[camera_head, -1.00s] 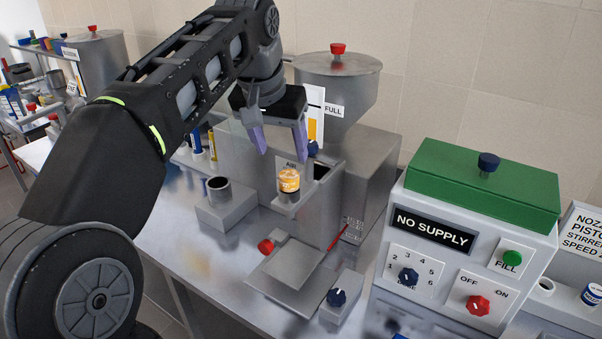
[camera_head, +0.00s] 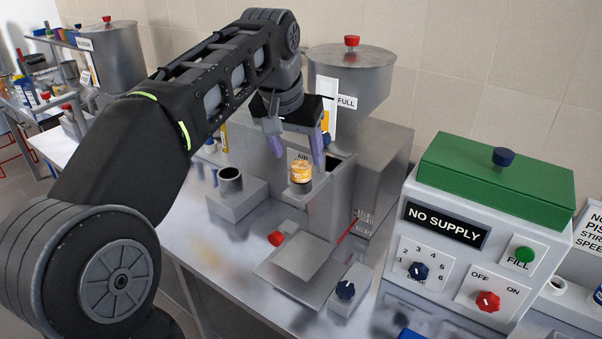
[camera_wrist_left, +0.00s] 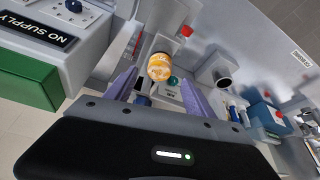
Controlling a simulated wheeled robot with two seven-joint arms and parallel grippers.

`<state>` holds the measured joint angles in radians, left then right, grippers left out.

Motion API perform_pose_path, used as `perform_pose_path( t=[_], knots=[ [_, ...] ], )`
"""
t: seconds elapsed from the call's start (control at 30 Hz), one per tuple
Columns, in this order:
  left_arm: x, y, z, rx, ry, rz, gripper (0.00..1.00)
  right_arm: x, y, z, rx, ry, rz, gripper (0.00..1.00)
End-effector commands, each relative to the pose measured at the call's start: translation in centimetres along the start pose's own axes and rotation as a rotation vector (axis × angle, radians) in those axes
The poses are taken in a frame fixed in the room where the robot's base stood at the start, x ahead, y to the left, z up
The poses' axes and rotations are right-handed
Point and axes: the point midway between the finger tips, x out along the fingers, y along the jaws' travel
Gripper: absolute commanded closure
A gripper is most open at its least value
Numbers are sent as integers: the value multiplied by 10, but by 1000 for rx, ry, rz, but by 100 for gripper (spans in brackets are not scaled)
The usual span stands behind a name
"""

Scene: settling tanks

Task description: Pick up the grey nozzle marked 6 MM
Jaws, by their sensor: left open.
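I cannot pick out a grey nozzle with a readable 6 MM mark in either view. My left gripper (camera_head: 299,158) is open, pointing down in front of the steel filling machine. Its purple fingers are above and to either side of a small orange-topped jar (camera_head: 300,173), with no contact visible. The jar also shows in the left wrist view (camera_wrist_left: 160,66), between the spread fingers (camera_wrist_left: 158,82). A grey open-topped metal cylinder (camera_head: 230,180) stands on a steel block to the left; no marking on it is readable. My right gripper is not in view.
The filling machine has a hopper (camera_head: 350,68) and a flat steel plate (camera_head: 298,256) in front. A control box (camera_head: 445,236) reading NO SUPPLY stands at the right. Bare steel tabletop (camera_head: 200,255) lies front left. Blue and yellow upright items (camera_head: 223,138) stand behind my arm.

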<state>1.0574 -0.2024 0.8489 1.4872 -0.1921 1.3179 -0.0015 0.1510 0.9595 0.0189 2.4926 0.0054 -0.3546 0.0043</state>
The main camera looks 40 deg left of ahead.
Motion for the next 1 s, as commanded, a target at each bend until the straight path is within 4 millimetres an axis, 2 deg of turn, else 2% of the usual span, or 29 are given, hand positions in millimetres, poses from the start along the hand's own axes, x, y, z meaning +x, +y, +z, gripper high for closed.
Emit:
perform_pose_path(
  t=[0.2,0.3,0.87,1.0],
  knots=[
    [32,1,1,-1,-3,0,37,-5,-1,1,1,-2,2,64],
    [38,2,1,0,-2,1,37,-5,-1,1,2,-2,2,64],
    [38,2,0,0,0,1,37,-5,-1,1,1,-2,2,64],
    [38,2,0,0,0,1,46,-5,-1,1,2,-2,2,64]
  ],
)
